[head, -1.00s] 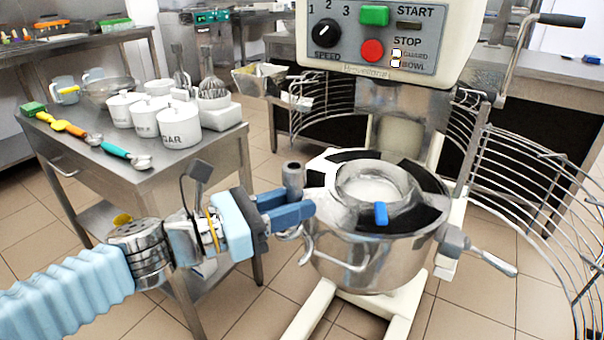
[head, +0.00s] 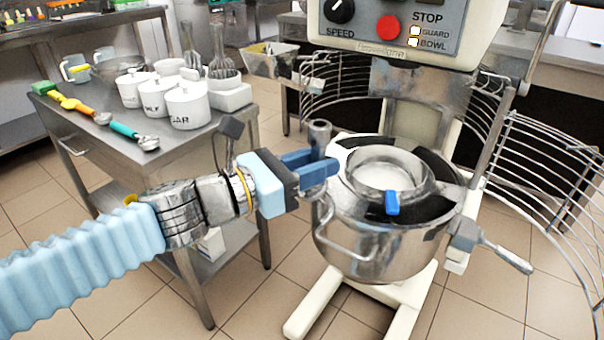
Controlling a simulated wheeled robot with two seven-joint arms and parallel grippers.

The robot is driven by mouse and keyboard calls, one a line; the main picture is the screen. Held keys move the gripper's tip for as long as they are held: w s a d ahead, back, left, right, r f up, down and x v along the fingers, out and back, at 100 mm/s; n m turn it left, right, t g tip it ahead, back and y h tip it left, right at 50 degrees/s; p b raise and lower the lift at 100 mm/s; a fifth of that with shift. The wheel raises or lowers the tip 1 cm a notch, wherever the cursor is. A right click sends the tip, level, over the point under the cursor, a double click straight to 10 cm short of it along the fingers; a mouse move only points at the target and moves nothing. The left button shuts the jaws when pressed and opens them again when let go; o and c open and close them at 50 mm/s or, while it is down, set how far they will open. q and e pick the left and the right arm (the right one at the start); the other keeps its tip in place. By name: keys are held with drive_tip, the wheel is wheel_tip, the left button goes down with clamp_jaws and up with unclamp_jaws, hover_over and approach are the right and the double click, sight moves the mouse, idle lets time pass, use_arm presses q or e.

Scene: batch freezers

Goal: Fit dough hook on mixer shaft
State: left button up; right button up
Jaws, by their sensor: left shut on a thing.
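My left gripper (head: 322,165) is shut on the dough hook (head: 320,134), whose grey hub stands upright above the blue fingers. The rest of the hook is mostly hidden by the fingers and blends with the bowl behind. The gripper is at the left of the steel mixer bowl (head: 365,255), near its rim in the picture. The mixer head (head: 450,52) is up to the right, with a metal part (head: 420,88) under it. I cannot make out the shaft clearly. My right gripper is not in view.
The wire guard (head: 560,165) swings out at the right. A black and white ring with a blue tab (head: 392,203) sits on the bowl. A steel table (head: 88,125) with white canisters (head: 188,106), measuring spoons (head: 125,131) and whisks stands at the left. Tiled floor is clear in front.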

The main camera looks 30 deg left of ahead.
use_arm(q)
drive_tip(key=w+a+b+x, duration=0.1)
drive_tip(key=a+x, duration=0.1)
drive_tip(key=x, duration=0.9)
drive_tip(key=w+a+b+x, duration=0.1)
drive_tip(key=a+b+x, duration=0.1)
drive_tip(key=x, duration=1)
drive_tip(key=shift+w+a+r, duration=0.2)
drive_tip(key=shift+w+r, duration=0.2)
drive_tip(key=shift+w, duration=0.05)
drive_tip(key=shift+s+b, duration=0.15)
drive_tip(key=shift+b, duration=0.5)
idle(0.6)
drive_tip(key=shift+r+p, duration=0.5)
drive_tip(key=shift+r, duration=0.3)
idle(0.4)
drive_tip(key=shift+r, duration=0.45)
idle(1.6)
